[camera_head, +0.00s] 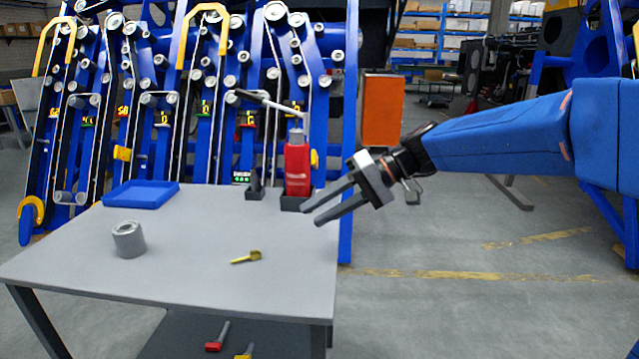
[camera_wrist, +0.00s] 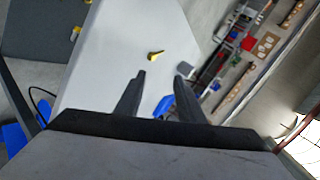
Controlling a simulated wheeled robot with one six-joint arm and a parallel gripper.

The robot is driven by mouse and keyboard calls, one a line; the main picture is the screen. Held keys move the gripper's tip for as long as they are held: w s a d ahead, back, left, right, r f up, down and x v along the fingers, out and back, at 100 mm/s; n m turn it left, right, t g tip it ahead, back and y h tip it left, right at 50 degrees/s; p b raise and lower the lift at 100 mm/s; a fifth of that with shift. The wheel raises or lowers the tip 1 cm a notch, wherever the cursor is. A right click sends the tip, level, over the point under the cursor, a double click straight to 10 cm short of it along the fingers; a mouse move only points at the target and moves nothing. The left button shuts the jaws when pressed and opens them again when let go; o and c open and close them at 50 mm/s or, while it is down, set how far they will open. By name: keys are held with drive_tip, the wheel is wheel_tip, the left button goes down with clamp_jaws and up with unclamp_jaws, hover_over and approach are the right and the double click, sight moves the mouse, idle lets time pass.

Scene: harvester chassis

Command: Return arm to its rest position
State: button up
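My gripper (camera_head: 311,215) is at the end of my blue arm, which reaches in from the right. It hangs in the air by the right edge of the grey table (camera_head: 190,270). Its two dark fingers are apart with nothing between them. In the wrist view the gripper (camera_wrist: 160,75) also shows its fingers spread, with the table top (camera_wrist: 120,45) beyond them. A small yellow part (camera_head: 246,257) lies on the table, apart from the gripper; it also shows in the wrist view (camera_wrist: 155,54).
On the table are a grey cylinder (camera_head: 129,240), a blue tray (camera_head: 141,194) and a red bottle-like tool (camera_head: 297,168) in a dark holder. Red- and yellow-handled tools lie on the lower shelf. Blue machine frames stand behind. The floor right of the table is clear.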

drive_tip(key=s+d+f+m+t+h, duration=0.1)
drive_tip(key=s+d+f+t+h, duration=0.1)
drive_tip(key=s+d+f+h, duration=0.2)
drive_tip(key=s+d+f+m+t+h, duration=0.2)
drive_tip(key=s+d+f, duration=0.3)
drive_tip(key=s+d, duration=0.6)
drive_tip(key=s+d+f+m+t+h, duration=0.1)
drive_tip(key=s+d+f+h, duration=0.4)
drive_tip(key=d, duration=0.9)
drive_tip(key=s, duration=0.2)
drive_tip(key=shift+s+d+f+m+t+h, duration=0.3)
drive_tip(key=shift+d+f+t, duration=0.05)
drive_tip(key=shift+t, duration=0.05)
drive_tip(key=shift+a, duration=0.1)
drive_tip(key=shift+c, duration=0.5)
